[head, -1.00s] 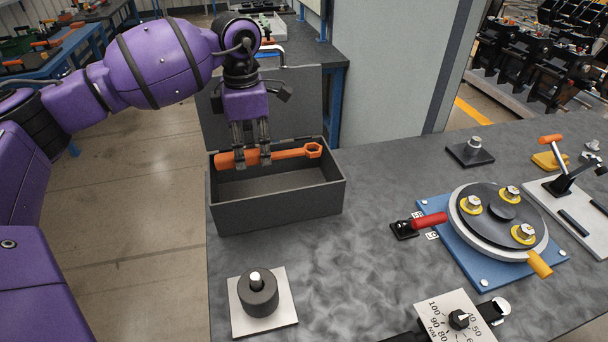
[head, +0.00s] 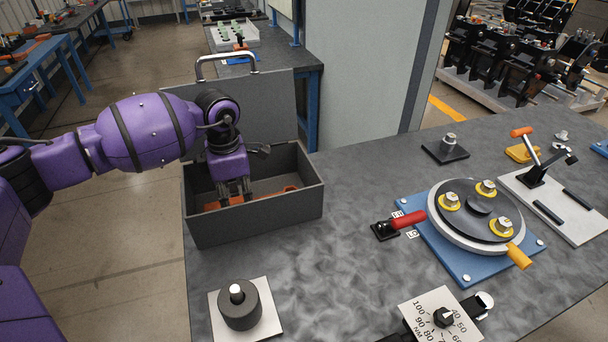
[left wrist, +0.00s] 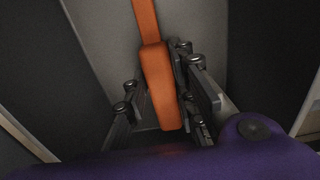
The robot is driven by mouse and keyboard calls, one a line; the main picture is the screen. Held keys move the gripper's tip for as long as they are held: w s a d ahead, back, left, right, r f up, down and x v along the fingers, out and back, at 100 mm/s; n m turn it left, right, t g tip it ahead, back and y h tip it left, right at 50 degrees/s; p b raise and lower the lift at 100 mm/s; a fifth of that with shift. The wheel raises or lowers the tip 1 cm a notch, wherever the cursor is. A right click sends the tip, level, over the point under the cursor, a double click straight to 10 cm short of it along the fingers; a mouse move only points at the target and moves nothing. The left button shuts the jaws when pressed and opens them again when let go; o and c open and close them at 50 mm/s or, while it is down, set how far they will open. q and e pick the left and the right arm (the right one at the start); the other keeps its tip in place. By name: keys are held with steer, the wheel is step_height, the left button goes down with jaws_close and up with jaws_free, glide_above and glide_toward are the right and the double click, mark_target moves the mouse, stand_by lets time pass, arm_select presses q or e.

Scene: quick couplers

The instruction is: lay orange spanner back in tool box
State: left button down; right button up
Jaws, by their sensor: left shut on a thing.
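The orange spanner (head: 212,205) is low inside the dark grey tool box (head: 258,218), mostly hidden by the box's front wall and my fingers. My left gripper (head: 235,194) reaches down into the open box and is shut on the spanner's handle. In the left wrist view the spanner's handle (left wrist: 162,85) lies between the fingers of the gripper (left wrist: 160,105), over the grey box floor. Whether the spanner touches the floor cannot be told. My right gripper is not in view.
The box's raised lid (head: 270,100) with a metal handle stands behind my wrist. A round fixture (head: 240,305) on a white plate stands in front of the box. A blue-based turntable (head: 470,270) and a dial plate (head: 440,318) are to the right. The worktop between is clear.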

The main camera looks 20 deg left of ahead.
arm_select(q)
steer(key=shift+f, duration=0.2)
steer(key=c, duration=1.5)
jaws_free()
steer(key=shift+o, duration=0.2)
step_height(320, 180, up, 12)
steer(key=shift+r, duration=0.25)
